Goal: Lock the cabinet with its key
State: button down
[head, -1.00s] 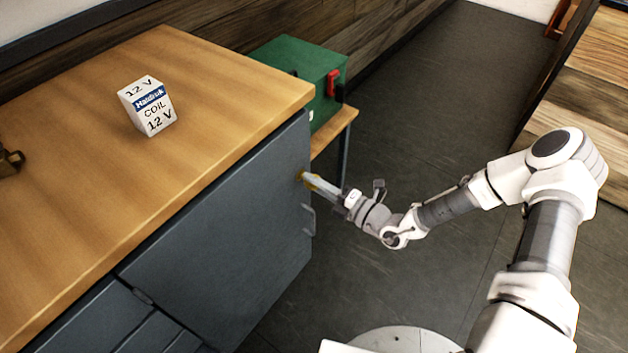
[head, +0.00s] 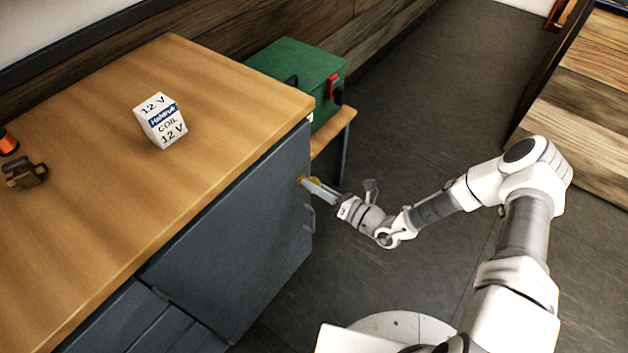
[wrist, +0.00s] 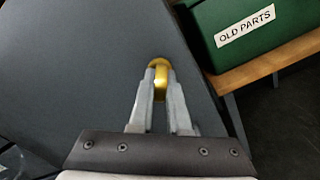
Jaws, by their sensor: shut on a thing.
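The grey cabinet (head: 235,235) stands under a wooden worktop, and its door looks shut. The brass-coloured key (head: 301,179) is at the door's upper right, close against the door face. My gripper (head: 312,185) is shut on the key; in the wrist view the fingertips (wrist: 161,82) pinch the key's rounded yellow end (wrist: 160,64). The fingers hide the rest of the key and any keyhole, so I cannot tell how deep it sits or how far it is turned. A door handle (head: 309,217) is just below my gripper.
A green box (head: 298,78), labelled "OLD PARTS" in the wrist view (wrist: 244,25), sits on a low wooden bench behind the cabinet. The floor at the right is open.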

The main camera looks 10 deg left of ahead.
jog(key=n+p, duration=0.1)
jog(key=n, duration=0.2)
jog(key=shift+r+n+p, duration=0.1)
jog(key=shift+n+p, duration=0.25)
jog(key=shift+n, duration=0.05)
jog(key=shift+n+p, duration=0.7)
jog(key=shift+n, duration=1)
jog(key=c, duration=0.9)
grip_release()
jog(key=p+v, duration=0.1)
jog(key=v, duration=1.6)
jog(key=shift+s+d, duration=0.1)
jog(key=shift+d, duration=0.15)
